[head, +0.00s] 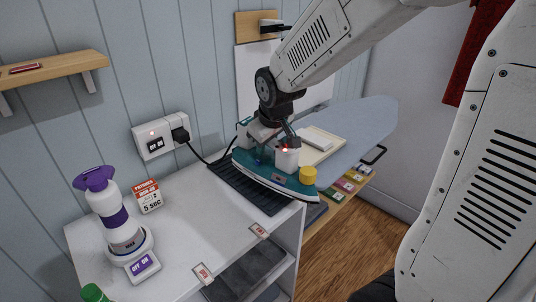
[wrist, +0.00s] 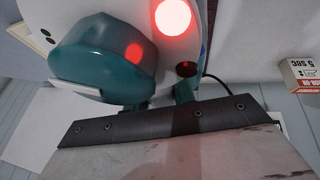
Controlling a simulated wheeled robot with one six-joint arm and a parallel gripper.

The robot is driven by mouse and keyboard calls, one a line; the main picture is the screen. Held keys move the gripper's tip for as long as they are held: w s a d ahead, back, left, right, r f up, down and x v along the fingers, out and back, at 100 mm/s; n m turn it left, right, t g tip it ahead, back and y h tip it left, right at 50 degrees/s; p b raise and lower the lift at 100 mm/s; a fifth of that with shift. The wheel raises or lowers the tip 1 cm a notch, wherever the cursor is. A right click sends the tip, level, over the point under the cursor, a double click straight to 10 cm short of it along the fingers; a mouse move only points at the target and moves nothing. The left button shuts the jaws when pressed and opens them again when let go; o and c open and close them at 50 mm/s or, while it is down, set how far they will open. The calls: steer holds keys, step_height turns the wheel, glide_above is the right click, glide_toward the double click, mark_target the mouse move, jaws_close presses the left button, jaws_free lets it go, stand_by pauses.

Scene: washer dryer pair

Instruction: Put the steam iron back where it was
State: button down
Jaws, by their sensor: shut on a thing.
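The steam iron (head: 276,186) is teal and white with a dark soleplate. In the head view it is over the black ribbed mat (head: 236,184) at the right end of the white counter, with its front reaching past the mat's right edge. I cannot tell whether its sole touches the mat. My gripper (head: 270,140) is shut on the iron from above; the fingertips are partly hidden. The wrist view shows the iron's teal body (wrist: 95,60) close up with a glowing red lamp (wrist: 173,17).
A wall socket (head: 160,136) holds a black plug and cord. An ironing board (head: 355,125) is behind right. The counter's middle is clear.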

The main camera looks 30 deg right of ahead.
mark_target(241, 123)
steer(key=shift+w+a+f, duration=0.7)
steer(key=shift+w+f, duration=0.05)
steer(key=shift+w, duration=1)
steer(key=shift+w+a+f, duration=0.65)
steer(key=shift+w+f, duration=0.05)
steer(key=shift+w, duration=1)
steer(key=shift+w+a+f, duration=0.7)
steer(key=shift+w+f, duration=0.05)
steer(key=shift+w, duration=1)
steer(key=c, duration=1.2)
jaws_free()
steer(key=shift+f, duration=0.2)
steer(key=shift+o, duration=0.2)
steer(key=v, duration=1.1)
steer(key=shift+s+r, duration=0.15)
steer(key=shift+r, duration=0.2)
steer(key=shift+s+r, duration=0.3)
steer(key=shift+r, duration=0.05)
steer(key=s+d+m+g, duration=0.3)
steer(key=s+m, duration=0.1)
steer(key=s, duration=2.8)
steer(key=shift+s+d+r+g+y, duration=0.2)
steer(key=shift+s+g+y, duration=0.1)
steer(key=shift+s+g, duration=0.1)
